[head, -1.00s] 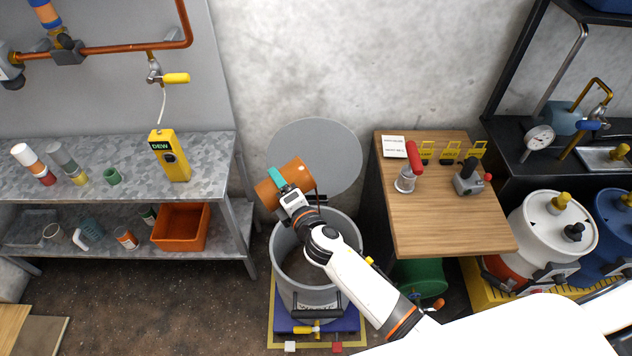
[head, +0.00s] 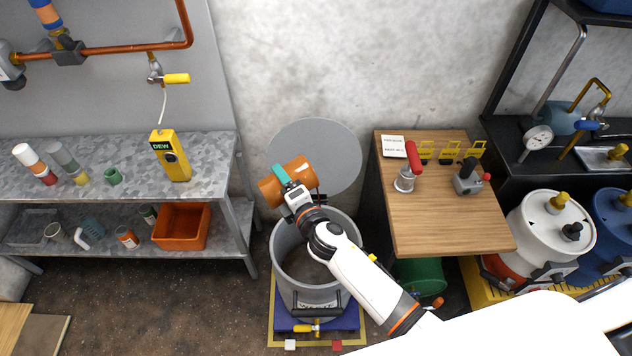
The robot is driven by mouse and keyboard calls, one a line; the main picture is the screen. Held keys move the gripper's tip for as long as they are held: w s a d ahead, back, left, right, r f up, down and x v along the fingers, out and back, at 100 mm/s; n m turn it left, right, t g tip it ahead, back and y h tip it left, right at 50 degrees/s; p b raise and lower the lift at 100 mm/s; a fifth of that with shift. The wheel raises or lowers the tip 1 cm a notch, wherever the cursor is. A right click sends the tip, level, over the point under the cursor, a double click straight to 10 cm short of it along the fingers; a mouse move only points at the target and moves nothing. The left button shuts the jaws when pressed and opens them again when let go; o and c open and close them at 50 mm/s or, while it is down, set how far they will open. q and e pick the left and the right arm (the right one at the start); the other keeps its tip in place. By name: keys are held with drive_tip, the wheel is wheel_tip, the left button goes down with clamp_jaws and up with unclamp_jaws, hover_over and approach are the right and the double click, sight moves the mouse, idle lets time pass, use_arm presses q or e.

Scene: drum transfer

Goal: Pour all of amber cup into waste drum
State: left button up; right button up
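The amber cup (head: 268,193) is held on its side, nearly level, above the back left rim of the waste drum. My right gripper (head: 281,175), with a teal finger pad, is shut around the middle of the cup. The arm covers part of the drum's mouth. The cup's inside is hidden and no stream of liquid shows. My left gripper is not in view.
The drum stands on a blue base (head: 349,318) with a yellow border. A metal shelf (head: 60,185) with cups, a yellow DEW meter (head: 170,158) and an orange bin (head: 181,228) is on the left. A wooden table (head: 445,222) with tools is close on the right.

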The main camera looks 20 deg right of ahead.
drive_tip(key=shift+d+r+m+p, duration=0.25)
drive_tip(key=shift+r+m+p, duration=0.25)
drive_tip(key=shift+m+p, duration=0.1)
idle(0.7)
drive_tip(key=shift+f, duration=0.1)
drive_tip(key=f+n+b, duration=0.1)
drive_tip(key=a+f+n+b, duration=0.1)
drive_tip(key=b, duration=0.1)
drive_tip(key=a+f+n+b, duration=0.1)
drive_tip(key=shift+s+f+h, duration=0.2)
drive_tip(key=shift+s+h, duration=0.05)
drive_tip(key=shift+h, duration=0.05)
drive_tip(key=shift+a+r+n, duration=0.1)
drive_tip(key=shift+r+n, duration=0.2)
drive_tip(key=shift+f+n+b, duration=0.6)
drive_tip(key=a+f+n+t+h+b, duration=0.1)
drive_tip(key=a+f+n+b, duration=0.2)
drive_tip(key=f+n+b, duration=0.3)
drive_tip(key=shift+s+a+f+n+t+b, duration=0.15)
drive_tip(key=shift+s+f+n+t+b, duration=0.25)
drive_tip(key=shift+n, duration=2.3)
drive_tip(key=shift+w, duration=0.1)
